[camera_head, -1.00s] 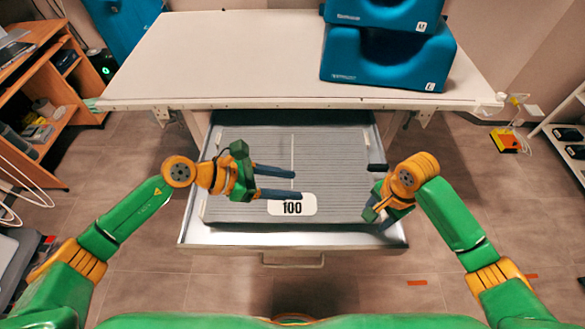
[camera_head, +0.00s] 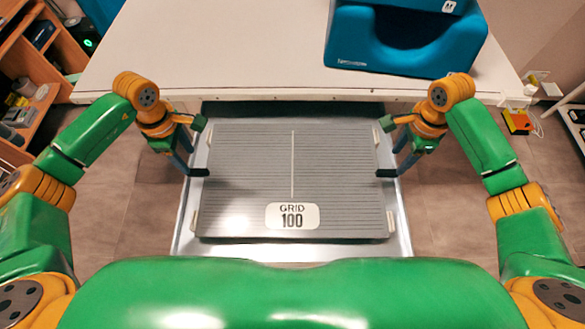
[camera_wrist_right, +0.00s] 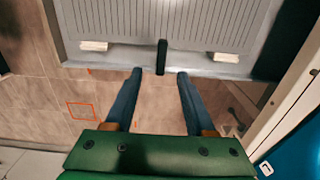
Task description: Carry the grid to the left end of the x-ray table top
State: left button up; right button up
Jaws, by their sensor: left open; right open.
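The grid (camera_head: 245,190) is a grey ribbed plate with a white "GRID 100" label, lying flat in the open drawer under the x-ray table top (camera_head: 210,50). A short black tab stands at each side of the grid: the left tab (camera_head: 198,172) and right tab (camera_head: 387,172). My left gripper (camera_head: 186,165) is open beside the left tab. My right gripper (camera_head: 397,165) is open beside the right edge. In the right wrist view its two fingers (camera_wrist_right: 156,78) point toward the right tab (camera_wrist_right: 161,57), which lines up between them.
Blue positioning cushions (camera_head: 400,40) occupy the table top's right part; its left part is clear. The drawer's metal rim (camera_head: 405,235) surrounds the grid. A wooden shelf (camera_head: 45,60) stands at the left, and a yellow-and-black device (camera_head: 517,122) lies on the right floor.

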aim_at(198, 170)
pick_arm(q)
jog(key=shift+s+f, duration=0.1)
jog(key=shift+s, duration=0.15)
pick_arm(e)
jog(key=shift+s+f, duration=0.15)
jog(key=shift+s, duration=0.1)
pick_arm(q)
jog(key=f, duration=0.4)
jog(key=w+f, duration=0.1)
jog(key=f, duration=0.1)
jog(key=shift+f, duration=0.2)
pick_arm(e)
jog(key=f, duration=0.4)
jog(key=w+f, duration=0.1)
jog(key=f, duration=0.1)
jog(key=shift+f, duration=0.2)
pick_arm(q)
jog(key=shift+s+f, duration=0.2)
jog(key=shift+f, duration=0.1)
pick_arm(e)
jog(key=shift+s+f, duration=0.2)
jog(key=shift+f, duration=0.1)
pick_arm(q)
jog(key=shift+w, duration=0.1)
grip_shut()
pick_arm(e)
jog(key=shift+w, duration=0.1)
grip_shut()
pick_arm(q)
jog(key=shift+w, duration=0.1)
